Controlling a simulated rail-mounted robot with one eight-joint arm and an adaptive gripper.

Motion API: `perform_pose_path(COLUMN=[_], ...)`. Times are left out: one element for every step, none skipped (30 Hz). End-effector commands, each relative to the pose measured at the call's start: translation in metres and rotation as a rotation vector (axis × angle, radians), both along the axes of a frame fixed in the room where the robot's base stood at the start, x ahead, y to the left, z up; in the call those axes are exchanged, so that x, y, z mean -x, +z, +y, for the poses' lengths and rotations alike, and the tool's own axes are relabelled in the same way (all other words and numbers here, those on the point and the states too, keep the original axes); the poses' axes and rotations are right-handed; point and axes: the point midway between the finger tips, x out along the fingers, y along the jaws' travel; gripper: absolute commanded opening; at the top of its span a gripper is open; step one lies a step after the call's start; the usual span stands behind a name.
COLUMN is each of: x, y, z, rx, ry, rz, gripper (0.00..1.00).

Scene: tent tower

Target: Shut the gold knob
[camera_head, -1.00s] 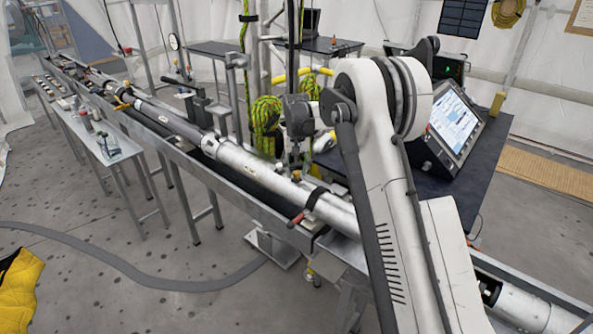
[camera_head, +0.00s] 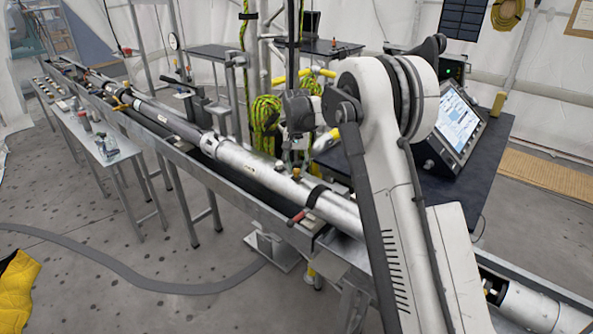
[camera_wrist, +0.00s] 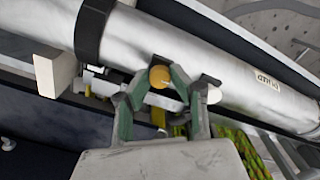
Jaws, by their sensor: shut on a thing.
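The gold knob (camera_wrist: 160,76) is a small round brass-coloured cap beside the silver tube, between the tips of my gripper (camera_wrist: 168,80) in the wrist view. The green-grey fingers are closed in on it, and they hide part of its sides and base. In the head view the gold knob (camera_head: 296,173) is a tiny spot on the tube's upper side, with my gripper (camera_head: 292,162) just above it, small and partly hidden by dark wrist parts. The long silver tube (camera_head: 250,162) lies in a metal trough. Whether the knob has turned cannot be told.
A black band (camera_wrist: 92,28) wraps the tube, with a pale block (camera_wrist: 55,72) beside it. A red-tipped handle (camera_head: 297,217) sticks out at the trough's front. A monitor (camera_head: 457,122) stands on a dark table behind my arm. Green-yellow rope (camera_head: 265,118) hangs behind the tube.

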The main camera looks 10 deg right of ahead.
Motion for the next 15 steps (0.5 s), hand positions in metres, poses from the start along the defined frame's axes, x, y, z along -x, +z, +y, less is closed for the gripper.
perform_pose_path(x=[-0.0002,-0.0002,-0.0002,-0.0002,-0.0002,-0.0002,-0.0002,-0.0001,-0.0001,-0.0001,-0.0001,-0.0001,-0.0001,-0.0001,-0.0001], y=[0.0005,0.0005,0.0006,0.0006,0.0005,0.0005,0.0005,0.0005,0.0004,0.0004,0.0004,0.0003,0.0003,0.0003,0.0006], z=[-0.0001,-0.0001,-0.0001,-0.0001,-0.0001,-0.0001,-0.0001,0.0,0.0,0.0,0.0,0.0,0.0,0.0,0.0], rx=[0.0,0.0,0.0,0.0,0.0,0.0,0.0,0.0,0.0,0.0,0.0,0.0,0.0,0.0,0.0], ry=[0.0,0.0,0.0,0.0,0.0,0.001,0.001,0.001,0.001,0.001,0.001,0.001,0.001,0.001,0.001], rz=[0.0,0.0,0.0,0.0,0.0,0.0,0.0,0.0,0.0,0.0,0.0,0.0,0.0,0.0,0.0], gripper=[0.0,0.0,0.0,0.23,0.27,0.32,0.36,0.4,0.4,0.4,0.4,0.4,0.4,0.4,0.4])
